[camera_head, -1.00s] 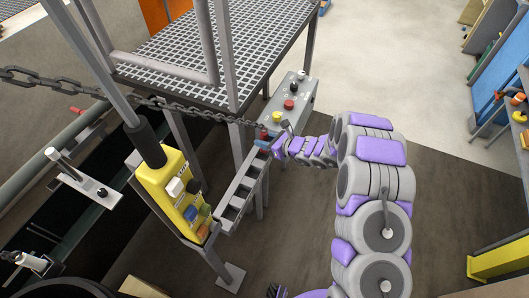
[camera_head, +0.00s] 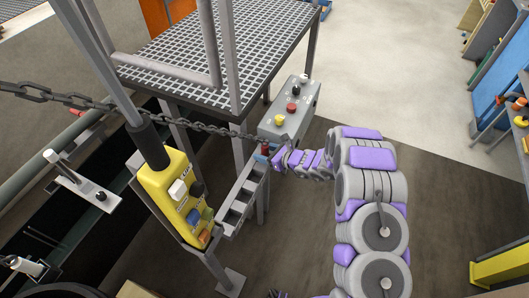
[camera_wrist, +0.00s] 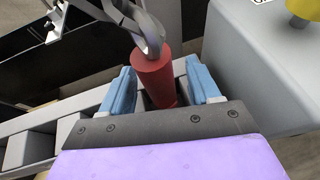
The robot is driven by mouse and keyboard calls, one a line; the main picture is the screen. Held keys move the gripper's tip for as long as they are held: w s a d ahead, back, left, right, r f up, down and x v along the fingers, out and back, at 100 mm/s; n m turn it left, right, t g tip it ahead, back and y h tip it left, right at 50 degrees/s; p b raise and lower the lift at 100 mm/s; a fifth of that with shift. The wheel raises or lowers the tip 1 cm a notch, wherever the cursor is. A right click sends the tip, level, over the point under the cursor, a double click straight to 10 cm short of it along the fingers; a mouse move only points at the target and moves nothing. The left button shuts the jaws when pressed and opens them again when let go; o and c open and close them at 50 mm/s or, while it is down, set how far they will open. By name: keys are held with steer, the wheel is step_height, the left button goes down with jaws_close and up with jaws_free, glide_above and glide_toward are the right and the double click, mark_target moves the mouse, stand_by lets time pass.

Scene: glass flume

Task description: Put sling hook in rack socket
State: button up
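The sling hook, a grey metal hook (camera_wrist: 146,38) with a red cylindrical body (camera_wrist: 155,78), hangs at the end of a dark chain (camera_head: 200,126). Its red body also shows in the head view (camera_head: 265,149). The rack (camera_head: 238,205) is a grey rail with several square sockets. The red body stands nearly upright at a dark socket near the rail's upper end; its lower end appears inside, but the depth is hard to tell. My gripper (camera_wrist: 160,88) has its blue fingers on either side of the red body, with a visible gap at each side.
A grey button box (camera_head: 290,108) stands right beside the rack's upper end. A yellow control pendant (camera_head: 172,195) hangs to the rack's left. A grated platform (camera_head: 215,45) with metal posts is behind. Open floor lies to the right.

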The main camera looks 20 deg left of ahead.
steer(key=shift+d, duration=0.15)
steer(key=p+v, duration=0.2)
steer(key=v, duration=1)
steer(key=shift+r, duration=0.1)
steer(key=s+d+r+n+g+h, duration=0.2)
steer(key=s+r+n+g, duration=0.5)
steer(key=s+r+n, duration=0.95)
steer(key=s+d+r+n+h, duration=0.1)
steer(key=s+d+r+h, duration=0.2)
steer(key=s+d, duration=0.4)
steer(key=s+d+r+n+h, duration=0.2)
steer(key=s+d+r+h, duration=0.2)
steer(key=s+d, duration=0.4)
steer(key=s+d+r+n+t+h, duration=0.1)
steer(key=s+d+r+n+h, duration=0.1)
steer(key=s+d, duration=0.5)
steer(key=shift+s+d+r+h, duration=0.35)
steer(key=shift+d+r+h, duration=0.45)
steer(key=shift+d+h, duration=0.15)
